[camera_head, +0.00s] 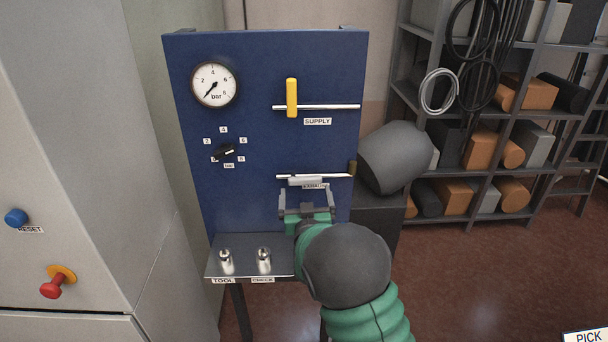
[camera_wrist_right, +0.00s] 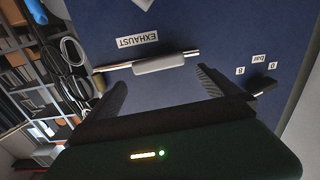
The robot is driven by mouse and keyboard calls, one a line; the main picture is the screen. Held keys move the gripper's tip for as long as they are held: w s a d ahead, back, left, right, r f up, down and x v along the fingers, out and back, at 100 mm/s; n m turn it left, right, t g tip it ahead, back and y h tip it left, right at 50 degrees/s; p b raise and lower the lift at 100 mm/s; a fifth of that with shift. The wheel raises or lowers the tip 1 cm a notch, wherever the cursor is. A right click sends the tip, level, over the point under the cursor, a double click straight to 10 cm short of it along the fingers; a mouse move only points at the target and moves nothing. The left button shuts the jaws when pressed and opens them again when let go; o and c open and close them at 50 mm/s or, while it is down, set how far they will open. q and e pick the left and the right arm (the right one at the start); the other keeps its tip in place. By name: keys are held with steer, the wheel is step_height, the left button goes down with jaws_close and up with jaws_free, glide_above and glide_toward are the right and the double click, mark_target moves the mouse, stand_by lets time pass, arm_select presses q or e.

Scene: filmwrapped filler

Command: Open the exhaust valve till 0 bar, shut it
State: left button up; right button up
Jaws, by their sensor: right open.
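The blue panel (camera_head: 265,140) carries a round pressure gauge (camera_head: 214,84), its needle pointing to the lower left, near the scale's low end. The exhaust valve's pale grey handle (camera_head: 307,181) lies along its pipe, roughly level; it also shows in the right wrist view (camera_wrist_right: 159,64) beside the EXHAUST label (camera_wrist_right: 138,40). In the head view the label is mostly hidden. My right gripper (camera_head: 306,198) is open just in front of and below the handle; its fingers (camera_wrist_right: 160,80) stand to either side, apparently not touching it. My left gripper is not in view.
The yellow supply handle (camera_head: 292,98) stands upright across its pipe above. A black selector knob (camera_head: 224,153) is at left. A small shelf (camera_head: 250,273) holds two metal pieces. A cabinet with buttons is at far left.

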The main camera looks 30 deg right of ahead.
mark_target(304, 180)
steer(key=p+x, duration=0.1)
steer(key=x, duration=0.7)
steer(key=shift+d, duration=0.25)
steer(key=shift+a, duration=0.1)
steer(key=c, duration=1.8)
steer(key=shift+n, duration=0.3)
steer(key=n, duration=0.2)
steer(key=r+n, duration=0.1)
steer(key=shift+w+a+n, duration=0.25)
steer(key=shift+a+n, duration=0.05)
steer(key=shift+a, duration=0.05)
steer(key=n, duration=0.3)
steer(key=a+n, duration=0.1)
steer(key=shift+w+r+n+b, duration=0.25)
steer(key=shift+r+n+b, duration=0.05)
steer(key=shift+r+b, duration=0.1)
steer(key=n, duration=0.3)
steer(key=a+n, duration=0.1)
steer(key=shift+w+r, duration=0.15)
steer(key=shift+w, duration=0.2)
steer(key=shift+w+a+n, duration=0.15)
steer(key=shift+a+n, duration=0.15)
steer(key=shift+n, duration=0.85)
steer(key=shift+w+a+n, duration=0.15)
steer(key=shift+a+n, duration=0.15)
steer(key=shift+n, duration=0.85)
steer(key=shift+f, duration=0.25)
